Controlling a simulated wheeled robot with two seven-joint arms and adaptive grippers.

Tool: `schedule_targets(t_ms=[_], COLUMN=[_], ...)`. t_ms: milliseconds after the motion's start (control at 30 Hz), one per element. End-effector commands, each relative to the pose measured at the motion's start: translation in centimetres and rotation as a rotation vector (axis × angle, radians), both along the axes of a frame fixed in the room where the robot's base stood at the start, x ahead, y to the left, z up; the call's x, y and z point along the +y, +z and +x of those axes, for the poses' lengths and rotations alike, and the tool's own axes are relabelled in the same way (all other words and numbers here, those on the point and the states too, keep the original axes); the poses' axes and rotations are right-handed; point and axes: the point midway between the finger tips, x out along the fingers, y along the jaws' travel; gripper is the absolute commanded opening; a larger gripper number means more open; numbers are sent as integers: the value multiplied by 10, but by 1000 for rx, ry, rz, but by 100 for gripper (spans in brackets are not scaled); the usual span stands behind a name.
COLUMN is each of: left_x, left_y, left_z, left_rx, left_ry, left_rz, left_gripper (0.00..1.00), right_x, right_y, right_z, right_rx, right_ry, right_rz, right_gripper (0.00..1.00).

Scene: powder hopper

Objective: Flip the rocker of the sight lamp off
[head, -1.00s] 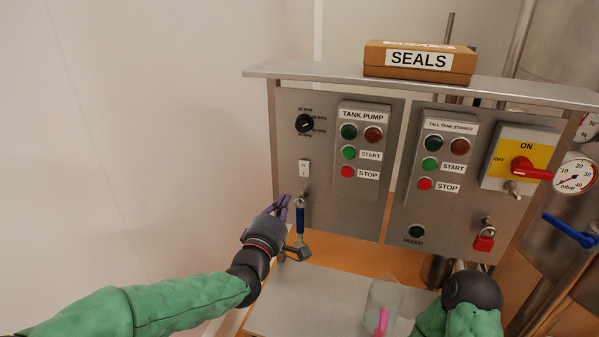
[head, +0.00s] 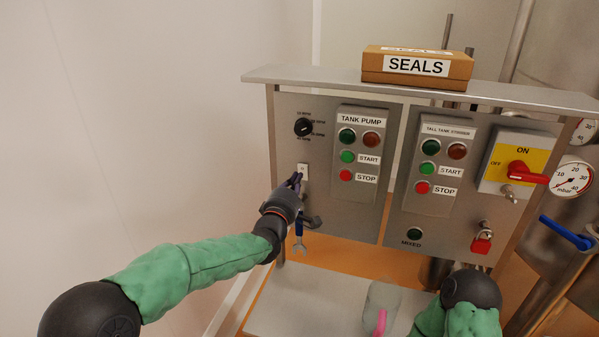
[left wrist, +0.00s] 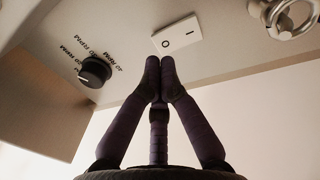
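A small white rocker switch (head: 302,170) sits on the left of the grey panel, below a black dial (head: 303,127). In the left wrist view the rocker (left wrist: 177,36) shows a circle mark at its left and a bar mark at its right. My left gripper (head: 295,181) is just below the rocker in the head view. In the left wrist view its purple fingertips (left wrist: 160,66) are together with nothing between them, close to the rocker's circle end. I cannot tell whether they touch it. My right gripper is out of view; only part of that arm shows.
A blue-handled tool (head: 299,236) hangs just below my left gripper. The tank pump buttons (head: 359,150) are right of the rocker. A steel ledge with a SEALS box (head: 417,67) is above. A clear vessel (head: 383,300) stands on the lower shelf.

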Motion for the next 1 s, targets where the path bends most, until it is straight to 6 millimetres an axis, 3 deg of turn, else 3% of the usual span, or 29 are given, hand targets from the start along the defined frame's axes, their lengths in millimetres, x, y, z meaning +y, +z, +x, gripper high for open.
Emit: schedule_targets(t_ms=[300, 767, 1000], left_x=[-9, -10, -13], left_y=[4, 5, 4], left_z=[28, 31, 37], left_rx=[-1, -2, 2], left_ry=[0, 0, -1], left_rz=[0, -1, 0], left_gripper=[0, 0, 0], right_x=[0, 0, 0], right_y=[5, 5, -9], right_z=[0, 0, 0], right_rx=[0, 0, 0], right_ry=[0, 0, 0], right_rz=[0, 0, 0], right_gripper=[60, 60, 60])
